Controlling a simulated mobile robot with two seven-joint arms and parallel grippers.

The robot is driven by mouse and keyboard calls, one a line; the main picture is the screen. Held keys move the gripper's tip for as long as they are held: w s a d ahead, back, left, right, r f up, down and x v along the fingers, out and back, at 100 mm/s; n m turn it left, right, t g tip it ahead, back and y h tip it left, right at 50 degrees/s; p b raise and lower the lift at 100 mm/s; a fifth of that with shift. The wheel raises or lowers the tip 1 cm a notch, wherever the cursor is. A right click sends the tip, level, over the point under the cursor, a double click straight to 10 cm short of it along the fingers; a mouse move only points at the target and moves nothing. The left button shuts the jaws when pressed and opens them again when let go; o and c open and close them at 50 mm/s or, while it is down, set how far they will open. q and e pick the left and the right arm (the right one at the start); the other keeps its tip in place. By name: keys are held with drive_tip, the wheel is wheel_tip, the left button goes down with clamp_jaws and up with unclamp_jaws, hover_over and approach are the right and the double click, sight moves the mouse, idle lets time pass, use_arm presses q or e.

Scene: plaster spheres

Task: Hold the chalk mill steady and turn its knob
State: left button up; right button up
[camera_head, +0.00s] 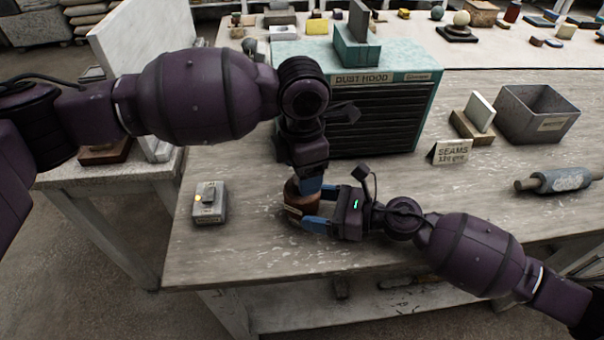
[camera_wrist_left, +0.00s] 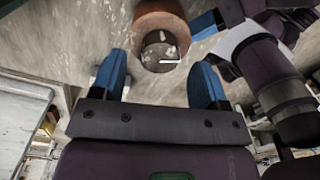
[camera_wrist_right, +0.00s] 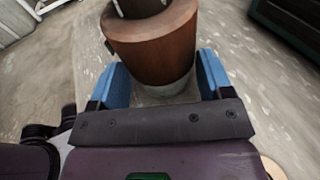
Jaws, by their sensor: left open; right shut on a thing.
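The chalk mill (camera_head: 293,196) is a brown, round wooden body standing upright on the table. In the right wrist view its wooden body (camera_wrist_right: 155,45) has a pale base. My right gripper (camera_head: 310,205) is shut around the mill's lower part from the side; its blue fingers also show in the right wrist view (camera_wrist_right: 163,75). The dark, round knob (camera_wrist_left: 159,50) is on top, with a small pale bar at its edge. My left gripper (camera_wrist_left: 160,75) is open above the mill, its fingers pointing at the knob without visible contact. In the head view my left arm partly hides the mill.
A small grey box with an orange light (camera_head: 209,203) stands left of the mill. The teal dust hood (camera_head: 385,125) is behind. A seams sign (camera_head: 451,152), a grey bin (camera_head: 537,114) and a roller (camera_head: 563,180) are to the right. The table's front edge is close.

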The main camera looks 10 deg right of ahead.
use_arm(q)
wheel_tip(320, 180, up, 10)
idle(0.4)
drive_tip(key=w+a+f+n+t+h, duration=0.45)
drive_tip(key=w+f+t+h, duration=0.25)
drive_tip(key=w+f+h, duration=0.2)
drive_tip(key=s+a+f+m+g+h, duration=0.1)
drive_tip(key=s+a+f+m+h, duration=0.1)
drive_tip(key=s+a+h, duration=0.3)
drive_tip(key=s+a+f+m+g+h, duration=0.1)
drive_tip(key=s+f+m+h, duration=0.15)
drive_tip(key=s, duration=0.45)
drive_tip(key=shift+h, duration=0.45)
drive_tip(key=x, duration=1.1)
drive_tip(key=shift+r, duration=0.3)
drive_tip(key=shift+a, duration=0.1)
